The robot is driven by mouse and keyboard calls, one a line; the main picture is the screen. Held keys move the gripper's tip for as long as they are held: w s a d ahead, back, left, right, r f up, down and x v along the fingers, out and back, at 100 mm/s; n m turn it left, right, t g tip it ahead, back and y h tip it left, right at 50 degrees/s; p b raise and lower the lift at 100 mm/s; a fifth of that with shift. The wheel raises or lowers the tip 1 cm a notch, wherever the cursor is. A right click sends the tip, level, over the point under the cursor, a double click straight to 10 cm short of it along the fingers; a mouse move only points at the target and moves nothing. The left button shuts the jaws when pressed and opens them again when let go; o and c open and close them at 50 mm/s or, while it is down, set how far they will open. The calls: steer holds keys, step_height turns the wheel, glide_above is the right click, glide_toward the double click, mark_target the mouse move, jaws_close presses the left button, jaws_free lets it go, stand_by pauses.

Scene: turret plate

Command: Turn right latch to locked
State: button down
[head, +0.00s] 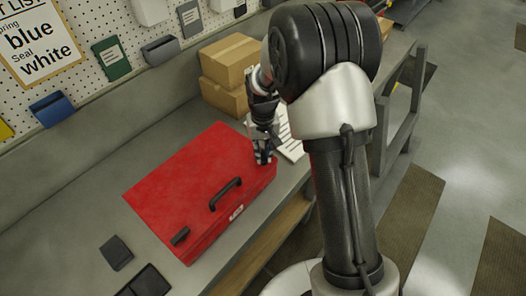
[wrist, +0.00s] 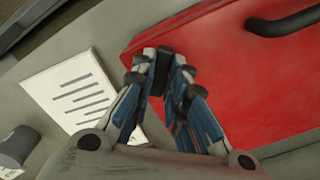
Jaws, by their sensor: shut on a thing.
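A closed red toolbox (head: 185,180) lies on the grey workbench, with a black handle (head: 226,194) in the middle of its front part. The dark left latch (head: 180,236) shows near its left end. My gripper (head: 263,150) is at the right end of the box. In the wrist view my gripper (wrist: 163,68) is closed around the dark right latch (wrist: 162,62) at the edge of the red box. The fingers cover most of the latch, so its exact angle is hard to tell. In the head view the gripper hides it.
A sheet of paper with printed lines (wrist: 75,92) lies on the bench beside the gripper. Cardboard boxes (head: 228,62) stand behind it. Dark flat items (head: 116,252) lie at the bench's near left. A pegboard (head: 100,30) with holders rises at the back.

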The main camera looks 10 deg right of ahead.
steer(key=m, duration=0.5)
steer(key=shift+m, duration=2.4)
steer(key=c, duration=1.6)
jaws_free()
step_height(320, 180, up, 12)
